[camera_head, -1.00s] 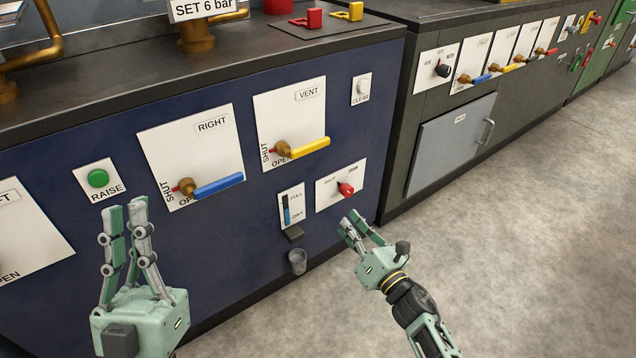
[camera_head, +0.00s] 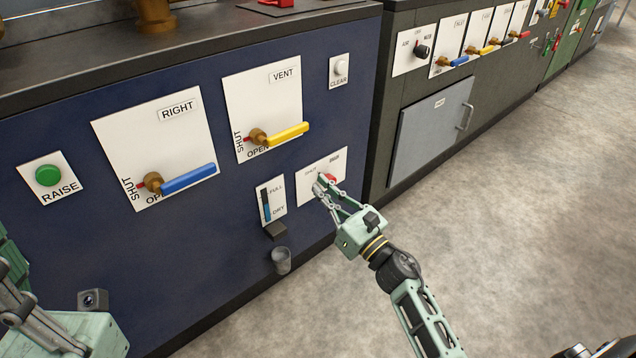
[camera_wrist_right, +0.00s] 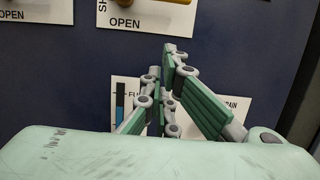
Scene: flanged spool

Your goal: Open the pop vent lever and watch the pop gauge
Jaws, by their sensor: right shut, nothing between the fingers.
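The vent lever (camera_head: 282,134) has a yellow handle on a brass valve, on a white plate labelled VENT with SHUT and OPEN marks. Its handle points right, and its end shows at the top of the wrist view (camera_wrist_right: 168,2). My right gripper (camera_head: 322,186) is shut and empty, below and right of this lever, by the red knob (camera_head: 331,178). Whether it touches the knob I cannot tell. It also shows in the wrist view (camera_wrist_right: 160,65). My left gripper (camera_head: 12,285) is at the lower left, its fingers cut off. No dial named pop gauge can be made out.
A blue-handled lever (camera_head: 188,178) labelled RIGHT, a green RAISE button (camera_head: 48,176), a CLEAR button (camera_head: 341,68) and a FULL/DRY level strip (camera_head: 267,205) are on the blue panel. A small cup (camera_head: 281,261) sits below the strip.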

